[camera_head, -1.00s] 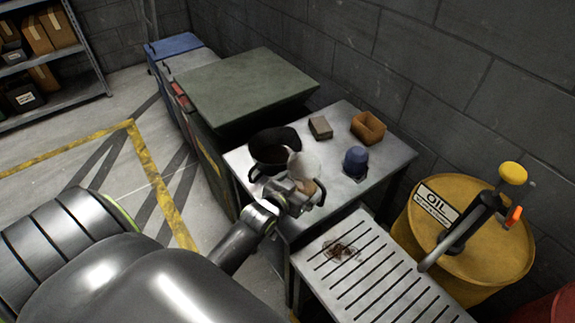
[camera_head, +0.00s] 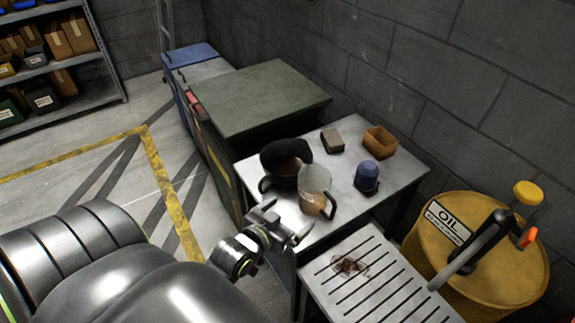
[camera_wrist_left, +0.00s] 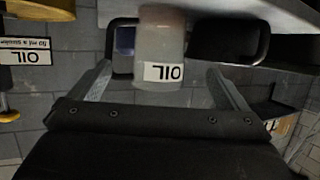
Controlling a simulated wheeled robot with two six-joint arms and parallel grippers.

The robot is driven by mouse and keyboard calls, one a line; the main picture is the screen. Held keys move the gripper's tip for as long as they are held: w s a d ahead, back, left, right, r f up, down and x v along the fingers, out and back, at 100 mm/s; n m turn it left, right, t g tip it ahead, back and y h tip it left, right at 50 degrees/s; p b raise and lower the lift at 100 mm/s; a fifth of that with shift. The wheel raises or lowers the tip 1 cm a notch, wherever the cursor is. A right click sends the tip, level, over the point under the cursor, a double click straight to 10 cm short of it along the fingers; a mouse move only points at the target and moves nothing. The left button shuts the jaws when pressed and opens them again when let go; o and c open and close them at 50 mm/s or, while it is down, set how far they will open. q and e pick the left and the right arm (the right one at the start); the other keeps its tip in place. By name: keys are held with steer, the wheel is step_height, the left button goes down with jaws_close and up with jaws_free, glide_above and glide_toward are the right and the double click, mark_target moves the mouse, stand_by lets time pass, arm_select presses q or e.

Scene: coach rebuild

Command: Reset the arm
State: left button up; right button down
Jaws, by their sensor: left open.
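My left gripper (camera_head: 288,222) is open and empty. It is just off the front edge of the metal table (camera_head: 236,158), near a translucent jug. The jug (camera_head: 314,180) stands upright on the table with some brownish liquid low inside and a dark handle. In the left wrist view, the jug (camera_wrist_left: 161,38) with its OIL label appears between and beyond the two spread fingers (camera_wrist_left: 165,85), apart from them. My left arm fills the lower left of the head view. My right gripper is not in view.
A black container (camera_head: 285,160) stands beside the jug. A blue-capped item (camera_head: 367,176), a small box (camera_head: 332,140) and an orange bin (camera_head: 380,141) are also on the table. A slatted tray (camera_head: 372,281) and a yellow oil drum (camera_head: 490,250) are to the right.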

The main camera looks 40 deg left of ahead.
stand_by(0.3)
arm_select(q)
steer(key=s+a+f+g+y, duration=0.1)
steer(key=s+f+g, duration=0.2)
steer(key=s+g, duration=1.1)
steer(key=s+a+f+t, duration=0.1)
steer(key=s+f, duration=0.1)
steer(key=f, duration=1.1)
steer(key=s+a+f+t, duration=0.1)
steer(key=s+f, duration=0.1)
steer(key=f, duration=1)
steer(key=s+d+f, duration=0.1)
steer(key=s+f, duration=1.4)
steer(key=shift+d+f+g, duration=0.3)
steer(key=shift+f+g, duration=0.1)
steer(key=shift+s, duration=0.1)
